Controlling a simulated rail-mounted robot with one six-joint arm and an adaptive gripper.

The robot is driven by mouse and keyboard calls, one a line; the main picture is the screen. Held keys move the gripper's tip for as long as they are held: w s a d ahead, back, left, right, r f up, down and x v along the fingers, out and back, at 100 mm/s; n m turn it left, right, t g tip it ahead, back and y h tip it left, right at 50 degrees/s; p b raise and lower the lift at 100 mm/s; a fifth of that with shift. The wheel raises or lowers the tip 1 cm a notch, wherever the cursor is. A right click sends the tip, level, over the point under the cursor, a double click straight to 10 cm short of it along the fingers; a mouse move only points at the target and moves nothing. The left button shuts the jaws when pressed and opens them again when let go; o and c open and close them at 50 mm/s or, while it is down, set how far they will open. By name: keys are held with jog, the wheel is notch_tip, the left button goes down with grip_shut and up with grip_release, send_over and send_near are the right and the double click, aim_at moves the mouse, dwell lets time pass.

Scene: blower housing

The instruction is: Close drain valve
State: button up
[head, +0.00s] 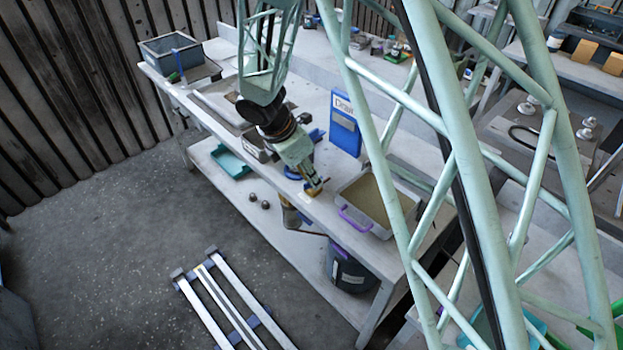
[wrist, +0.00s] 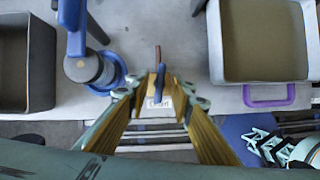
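The drain valve shows in the wrist view as a narrow blue lever (wrist: 161,76) with a brown stem behind it, at the front edge of the bench. A small white label (wrist: 158,102) with unreadable text is just below it. My gripper (wrist: 160,88) is open, its two yellow-padded fingers on either side of the lever. I cannot tell whether either pad touches it. In the head view my gripper (head: 315,190) is at the bench's front edge, pointing down, and hides most of the valve. A blue sign reading "Drain" (head: 344,126) stands behind it on the bench.
A grey tray with a purple handle (head: 348,220) is right of my gripper; it also shows in the wrist view (wrist: 215,45). A blue-handled fitting (wrist: 75,35) is close on the left. A dark bucket (head: 350,272) stands on the lower shelf.

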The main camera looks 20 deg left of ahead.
jog(key=shift+f, duration=0.15)
jog(key=shift+c, duration=0.4)
grip_shut()
